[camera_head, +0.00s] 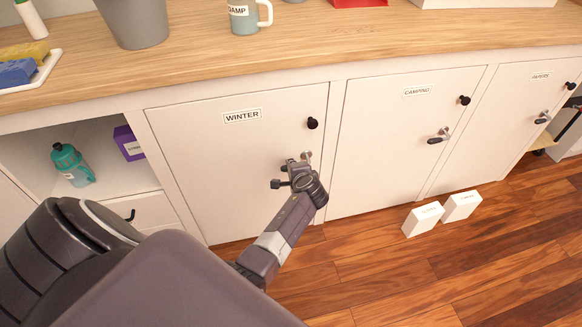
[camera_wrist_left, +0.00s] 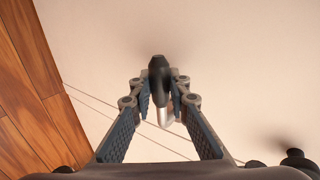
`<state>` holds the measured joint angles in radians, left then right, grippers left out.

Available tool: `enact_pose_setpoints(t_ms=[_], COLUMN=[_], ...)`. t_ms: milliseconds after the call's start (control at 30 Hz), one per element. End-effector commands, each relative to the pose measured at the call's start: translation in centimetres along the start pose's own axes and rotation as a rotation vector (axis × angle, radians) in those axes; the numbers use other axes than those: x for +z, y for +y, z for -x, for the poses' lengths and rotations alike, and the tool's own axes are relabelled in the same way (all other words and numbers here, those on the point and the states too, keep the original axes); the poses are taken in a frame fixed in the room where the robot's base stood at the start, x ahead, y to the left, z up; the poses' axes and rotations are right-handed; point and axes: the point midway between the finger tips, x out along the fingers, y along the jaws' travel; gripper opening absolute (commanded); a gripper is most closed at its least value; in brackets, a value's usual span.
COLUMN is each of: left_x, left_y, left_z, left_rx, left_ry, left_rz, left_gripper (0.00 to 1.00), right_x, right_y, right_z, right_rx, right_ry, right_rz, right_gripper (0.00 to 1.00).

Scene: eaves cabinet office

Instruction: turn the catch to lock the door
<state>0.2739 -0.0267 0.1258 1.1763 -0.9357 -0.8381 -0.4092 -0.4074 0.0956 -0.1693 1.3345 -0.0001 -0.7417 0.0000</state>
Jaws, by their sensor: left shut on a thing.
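The white cabinet door labelled WINTER (camera_head: 225,165) looks closed, flush with its frame. Its catch (camera_head: 306,155) is at the right edge, below a round black knob (camera_head: 312,123). My left gripper (camera_head: 294,168) is at this catch and hides most of it. In the left wrist view, the catch's black lever (camera_wrist_left: 158,72) and bent silver stem (camera_wrist_left: 165,116) show between the fingers of my left gripper (camera_wrist_left: 160,88), which are shut on it. The knob also shows in the left wrist view (camera_wrist_left: 298,160). My right gripper is not in view.
Doors labelled CAMPING (camera_head: 395,150) and PAPERS (camera_head: 510,115) are to the right, each with a knob and catch. Two white boxes (camera_head: 423,218) (camera_head: 461,206) lie on the wooden floor. The worktop (camera_head: 190,72) above holds a mug (camera_head: 243,16) and a grey pot (camera_head: 137,22).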

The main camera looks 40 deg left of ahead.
Motion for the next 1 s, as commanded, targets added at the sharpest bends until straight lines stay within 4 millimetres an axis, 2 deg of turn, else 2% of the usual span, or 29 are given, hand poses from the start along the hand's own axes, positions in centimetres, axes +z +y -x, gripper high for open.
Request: enact_pose_setpoints(t_ms=[500, 533, 667, 1000], left_x=[-0.08, -0.08, -0.08, -0.04], left_y=[-0.37, -0.37, -0.32, -0.12], left_z=[0.06, 0.06, 0.06, 0.2], left_rx=[-0.005, -0.005, -0.004, -0.001], left_ry=[-0.008, -0.008, -0.008, -0.008], left_rz=[-0.017, -0.017, -0.016, -0.015], left_gripper=[0.0, 0.18, 0.32, 0.34], right_x=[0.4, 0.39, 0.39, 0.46], right_y=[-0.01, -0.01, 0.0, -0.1], right_z=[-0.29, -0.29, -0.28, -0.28], right_rx=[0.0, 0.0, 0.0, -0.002], right_ry=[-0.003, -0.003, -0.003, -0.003], right_rz=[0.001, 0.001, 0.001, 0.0], right_gripper=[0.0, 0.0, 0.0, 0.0])
